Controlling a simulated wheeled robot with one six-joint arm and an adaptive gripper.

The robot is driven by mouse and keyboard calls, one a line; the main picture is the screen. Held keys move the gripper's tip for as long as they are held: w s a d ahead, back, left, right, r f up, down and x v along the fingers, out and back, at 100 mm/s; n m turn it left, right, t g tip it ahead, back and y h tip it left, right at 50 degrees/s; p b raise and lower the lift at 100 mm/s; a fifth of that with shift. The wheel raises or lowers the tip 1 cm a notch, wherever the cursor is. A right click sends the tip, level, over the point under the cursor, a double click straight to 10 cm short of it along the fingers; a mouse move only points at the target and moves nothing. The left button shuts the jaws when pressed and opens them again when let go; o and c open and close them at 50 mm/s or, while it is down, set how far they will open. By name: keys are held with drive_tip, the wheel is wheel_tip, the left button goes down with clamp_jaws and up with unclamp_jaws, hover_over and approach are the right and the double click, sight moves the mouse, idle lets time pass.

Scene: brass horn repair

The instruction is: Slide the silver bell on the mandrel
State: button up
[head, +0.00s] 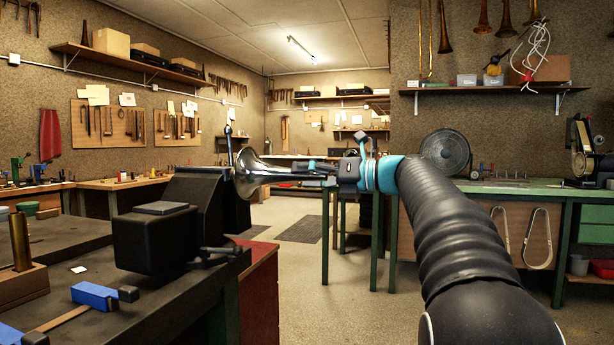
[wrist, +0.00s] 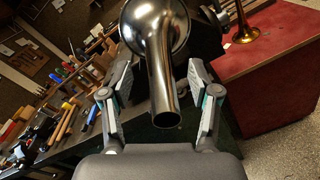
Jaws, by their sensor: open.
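The silver bell (head: 252,174) is held out sideways beside the black vise (head: 188,196), with its flare toward the vise and its narrow tube toward my gripper (head: 318,169). In the wrist view the bell (wrist: 166,65) has its flare at the top and its open tube end between my two fingers. My gripper (wrist: 162,72) is open, with a finger on each side of the tube and visible gaps between. The mandrel cannot be made out; the flare hides whatever is inside the bell.
The dark workbench (head: 65,268) holds a blue tool (head: 95,294) and a brass cylinder (head: 20,240). Hand tools (wrist: 65,120) lie at left in the wrist view. The floor (head: 300,268) beyond is open.

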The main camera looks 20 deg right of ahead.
drive_tip(key=v, duration=1.1)
drive_tip(key=shift+s+d, duration=0.3)
